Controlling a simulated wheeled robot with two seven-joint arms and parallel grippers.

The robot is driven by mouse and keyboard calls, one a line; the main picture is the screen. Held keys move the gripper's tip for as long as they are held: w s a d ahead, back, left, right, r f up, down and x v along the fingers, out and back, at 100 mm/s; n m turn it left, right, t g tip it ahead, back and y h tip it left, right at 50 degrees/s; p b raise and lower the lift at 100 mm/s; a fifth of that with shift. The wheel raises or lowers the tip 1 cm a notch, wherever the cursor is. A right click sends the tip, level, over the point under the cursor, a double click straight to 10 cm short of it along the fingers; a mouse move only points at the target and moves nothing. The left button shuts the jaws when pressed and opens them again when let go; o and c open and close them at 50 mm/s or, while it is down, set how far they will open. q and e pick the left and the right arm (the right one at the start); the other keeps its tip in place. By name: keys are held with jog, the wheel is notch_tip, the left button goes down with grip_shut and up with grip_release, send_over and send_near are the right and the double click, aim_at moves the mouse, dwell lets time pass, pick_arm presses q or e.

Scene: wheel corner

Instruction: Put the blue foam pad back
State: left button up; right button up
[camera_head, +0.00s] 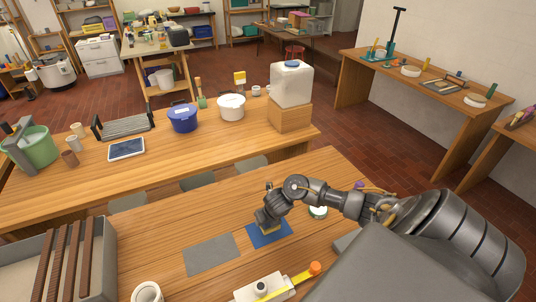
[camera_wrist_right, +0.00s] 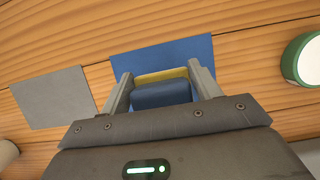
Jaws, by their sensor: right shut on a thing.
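My right gripper (camera_head: 268,226) is over the near wooden table, pointing down at a flat blue mat (camera_head: 283,239). In the right wrist view the gripper (camera_wrist_right: 160,76) is shut on the blue foam pad (camera_wrist_right: 161,97), a small blue block with a yellow face. The pad sits between the two fingers, at the near edge of the blue mat (camera_wrist_right: 180,55) as seen there. I cannot tell whether the pad touches the mat. In the head view the gripper mostly hides the pad. My left gripper is not in view.
A grey flat mat (camera_head: 211,255) lies left of the blue one. A green-and-white round container (camera_head: 318,211) stands to the right.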

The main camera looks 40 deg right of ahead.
notch_tip(320, 180, down, 3)
jog(key=shift+r, duration=0.2)
jog(key=o, duration=1.2)
jog(key=shift+f, duration=0.1)
